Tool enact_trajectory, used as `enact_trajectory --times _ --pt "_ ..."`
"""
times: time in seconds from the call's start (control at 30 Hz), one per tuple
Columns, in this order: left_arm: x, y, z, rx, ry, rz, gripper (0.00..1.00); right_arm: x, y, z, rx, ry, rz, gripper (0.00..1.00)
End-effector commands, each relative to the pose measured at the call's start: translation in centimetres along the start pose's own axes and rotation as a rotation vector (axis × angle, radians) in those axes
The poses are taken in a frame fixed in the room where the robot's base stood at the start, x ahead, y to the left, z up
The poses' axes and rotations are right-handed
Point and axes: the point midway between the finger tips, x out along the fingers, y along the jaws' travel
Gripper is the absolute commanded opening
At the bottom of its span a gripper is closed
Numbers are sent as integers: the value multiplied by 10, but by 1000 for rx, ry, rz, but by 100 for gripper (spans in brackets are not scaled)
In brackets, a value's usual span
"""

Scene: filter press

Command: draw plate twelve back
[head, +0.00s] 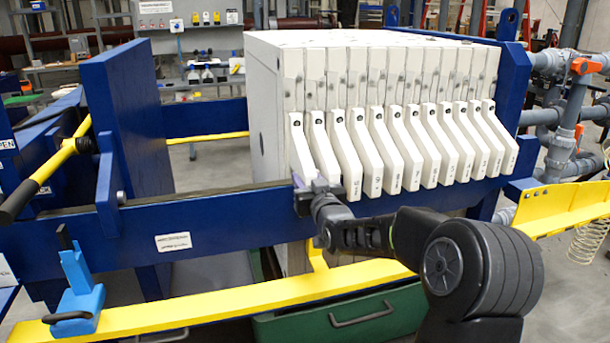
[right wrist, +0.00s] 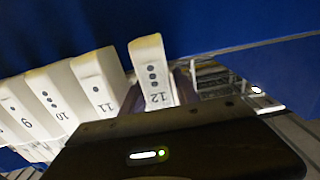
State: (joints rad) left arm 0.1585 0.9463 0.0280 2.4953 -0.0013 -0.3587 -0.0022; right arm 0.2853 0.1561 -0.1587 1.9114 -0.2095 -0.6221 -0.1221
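Plate twelve (head: 301,147) is the leftmost of a row of pale filter plates with slanted handles. In the right wrist view, its handle (right wrist: 151,70) carries three dark dots and the number 12. My right gripper (head: 315,189) is at the lower end of this handle in the head view. In the right wrist view, a finger shows on each side of the handle's lower end, partly hidden by the gripper body; whether they press on it is unclear. Plate eleven (head: 324,147) stands close beside plate twelve. My left gripper is not in view.
A blue rail (head: 225,222) runs below the handles. Free room lies between the plate pack and the upright blue plate (head: 125,115) at left. A yellow bar (head: 230,300) crosses in front, with a blue tool (head: 80,285) at its left end.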

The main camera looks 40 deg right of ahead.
Motion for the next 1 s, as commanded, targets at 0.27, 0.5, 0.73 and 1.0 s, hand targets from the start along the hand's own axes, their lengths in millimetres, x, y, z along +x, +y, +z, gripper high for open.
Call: enact_trajectory --times 0.27,0.5,0.73,1.0 --pt "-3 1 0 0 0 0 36 17 0 0 0 0 0 36" --pt "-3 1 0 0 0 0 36 17 0 0 0 0 0 31" --pt "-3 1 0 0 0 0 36 17 0 0 0 0 0 13" --pt "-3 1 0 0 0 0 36 17 0 0 0 0 -1 0"
